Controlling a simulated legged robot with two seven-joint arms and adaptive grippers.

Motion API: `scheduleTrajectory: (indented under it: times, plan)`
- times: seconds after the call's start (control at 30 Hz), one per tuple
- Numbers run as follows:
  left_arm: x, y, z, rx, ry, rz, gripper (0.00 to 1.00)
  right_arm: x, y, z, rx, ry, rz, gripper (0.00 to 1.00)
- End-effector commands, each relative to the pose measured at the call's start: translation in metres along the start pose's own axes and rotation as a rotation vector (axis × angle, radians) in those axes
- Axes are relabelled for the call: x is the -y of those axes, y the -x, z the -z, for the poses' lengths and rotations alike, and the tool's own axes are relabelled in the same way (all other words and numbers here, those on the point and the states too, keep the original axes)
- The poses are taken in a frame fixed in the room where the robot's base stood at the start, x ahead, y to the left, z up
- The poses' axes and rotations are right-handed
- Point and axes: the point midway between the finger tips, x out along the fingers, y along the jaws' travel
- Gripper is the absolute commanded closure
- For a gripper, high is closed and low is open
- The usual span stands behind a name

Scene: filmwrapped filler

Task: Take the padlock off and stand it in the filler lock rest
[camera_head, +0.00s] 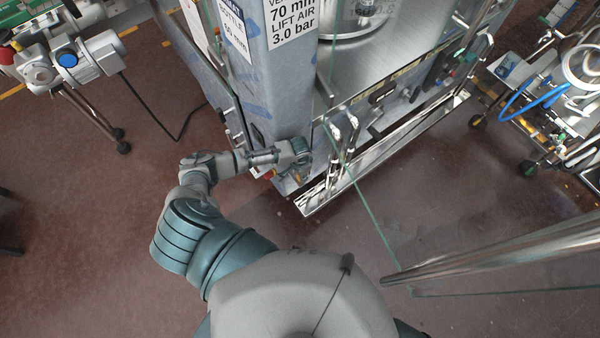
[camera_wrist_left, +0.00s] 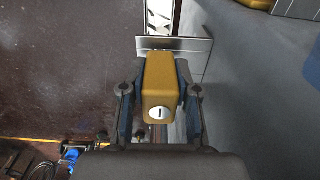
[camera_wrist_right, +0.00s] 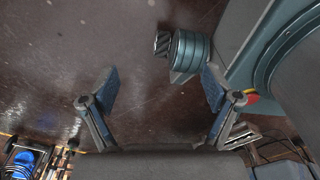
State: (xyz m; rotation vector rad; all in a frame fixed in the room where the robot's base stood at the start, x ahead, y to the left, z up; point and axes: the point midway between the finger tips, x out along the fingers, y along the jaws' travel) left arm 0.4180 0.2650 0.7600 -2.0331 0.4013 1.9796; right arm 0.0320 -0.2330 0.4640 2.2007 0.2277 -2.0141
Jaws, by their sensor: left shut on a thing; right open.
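A brass-yellow padlock (camera_wrist_left: 158,80) with a round keyhole face sits between the fingers of my left gripper (camera_wrist_left: 160,95) in the left wrist view. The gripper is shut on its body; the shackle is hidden. In the head view my left gripper (camera_head: 301,151) is low at the front corner of the filler's grey column (camera_head: 277,95), and I cannot make out the padlock there. A flat metal plate (camera_wrist_left: 199,48) lies just beyond the padlock; I cannot tell if it is the lock rest or if they touch. My right gripper (camera_wrist_right: 160,85) is open and empty in the right wrist view.
The filler's glass-guarded deck (camera_head: 365,55) is right of the column, with a steel ledge (camera_head: 395,145) along its front. A hose-laden cart (camera_head: 555,100) stands at the right. A shiny metal rail (camera_head: 490,253) crosses the lower right.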

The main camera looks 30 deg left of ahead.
Motion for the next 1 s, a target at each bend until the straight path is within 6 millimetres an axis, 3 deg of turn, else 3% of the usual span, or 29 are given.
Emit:
scheduleTrajectory:
  times: [1.0]
  plan:
    - [0.001,-0.009,0.0,-0.001,0.0,0.0,1.0,-0.011,0.0,-0.002,0.003,0.002,-0.013,0.12]
